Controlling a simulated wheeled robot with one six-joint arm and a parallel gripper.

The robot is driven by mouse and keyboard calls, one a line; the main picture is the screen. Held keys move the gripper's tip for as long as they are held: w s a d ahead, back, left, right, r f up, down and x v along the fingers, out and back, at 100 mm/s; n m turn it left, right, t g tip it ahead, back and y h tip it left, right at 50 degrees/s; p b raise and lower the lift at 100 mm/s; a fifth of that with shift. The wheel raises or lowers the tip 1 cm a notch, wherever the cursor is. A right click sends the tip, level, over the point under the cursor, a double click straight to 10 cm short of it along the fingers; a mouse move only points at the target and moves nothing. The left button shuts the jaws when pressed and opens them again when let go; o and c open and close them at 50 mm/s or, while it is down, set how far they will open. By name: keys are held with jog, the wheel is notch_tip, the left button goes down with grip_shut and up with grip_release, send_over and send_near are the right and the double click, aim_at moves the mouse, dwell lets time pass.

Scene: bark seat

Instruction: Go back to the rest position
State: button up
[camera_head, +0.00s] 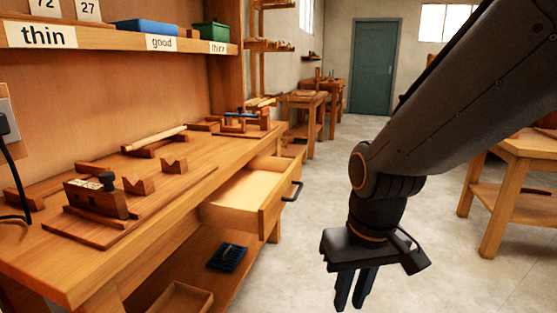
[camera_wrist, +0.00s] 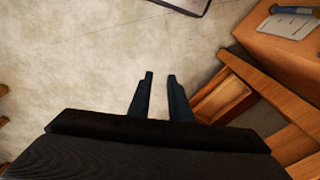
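My gripper (camera_head: 353,289) hangs pointing down over the open floor, to the right of the workbench and its pulled-out drawer. It also shows in the wrist view (camera_wrist: 160,76), where its two dark fingers stand apart with only bare floor between them. It is open and empty. My arm reaches in from the upper right of the head view.
The workbench (camera_head: 120,250) fills the left, with wooden blocks and a tool on top. Its drawer (camera_head: 262,200) stands open. A shelf (camera_head: 115,42) with bins is above. Another table (camera_head: 525,150) stands at right. Clear floor (camera_head: 330,160) leads to a green door (camera_head: 374,65).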

jog(key=s+a+r+n+g, duration=0.1)
jog(key=s+a+r, duration=0.2)
jog(key=s, duration=0.2)
jog(key=d+r+m+p, duration=0.3)
jog(key=d+r+p, duration=0.6)
jog(key=p, duration=1.1)
jog(key=shift+d+r+h, duration=0.3)
jog(key=shift+d+r, duration=0.05)
jog(key=shift+r, duration=0.85)
jog(key=shift+a, duration=0.1)
